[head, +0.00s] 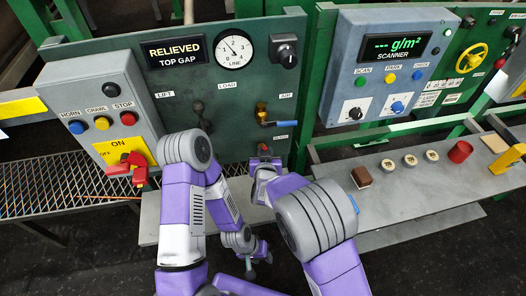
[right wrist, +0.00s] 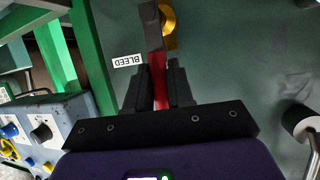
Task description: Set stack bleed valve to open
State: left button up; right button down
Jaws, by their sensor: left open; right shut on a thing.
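The stack bleed valve shows in the right wrist view as a brass body (right wrist: 169,26) on the green panel, with a dark lever ending in a red grip (right wrist: 158,80). Its BLEED label (right wrist: 127,60) is beside it and appears upside down there. My right gripper (right wrist: 159,92) is shut on the red grip, one finger on each side. In the head view the right gripper (head: 265,162) is at the panel's lower edge, hiding most of the valve; a bit of red (head: 264,148) shows above it. My left gripper (head: 252,260) is open and empty, low in front of the shelf.
The AIR valve with a blue handle (head: 280,123) is just above the bleed valve. LIFT and LOAD levers (head: 201,110) are to the left. A gauge (head: 233,48) and RELIEVED display (head: 175,52) are higher. The right shelf (head: 400,215) holds small parts.

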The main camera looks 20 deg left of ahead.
jog(key=shift+a, duration=0.1)
jog(key=c, duration=1.1)
grip_release()
jog(key=p+v, duration=0.1)
jog(key=v, duration=0.6)
jog(key=shift+s+r, duration=0.1)
jog(key=shift+s, duration=0.2)
